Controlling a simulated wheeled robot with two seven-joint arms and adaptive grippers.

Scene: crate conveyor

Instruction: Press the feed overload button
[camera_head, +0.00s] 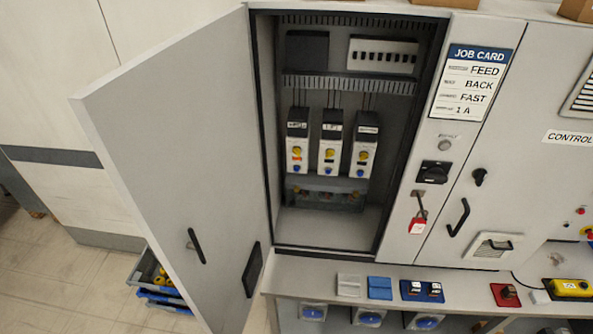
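The open cabinet (418,150) holds three white overload units side by side, left (297,148), middle (331,150) and right (364,152). Each has a dark top label, a yellow knob and a blue button near its bottom: left button (298,169), middle button (329,169), right button (361,173). The label print is too small for me to tell surely which unit is the feed one. The left unit shows a small red-orange mark under its knob. Neither of my grippers is in view.
The cabinet door (180,150) stands swung open to the left. A job card (473,80) reads FEED, BACK, FAST, 1 A. A rotary switch (433,172) with a red tag (417,226) is right of the opening. A bench (330,286) below holds small blocks; the space before the units is clear.

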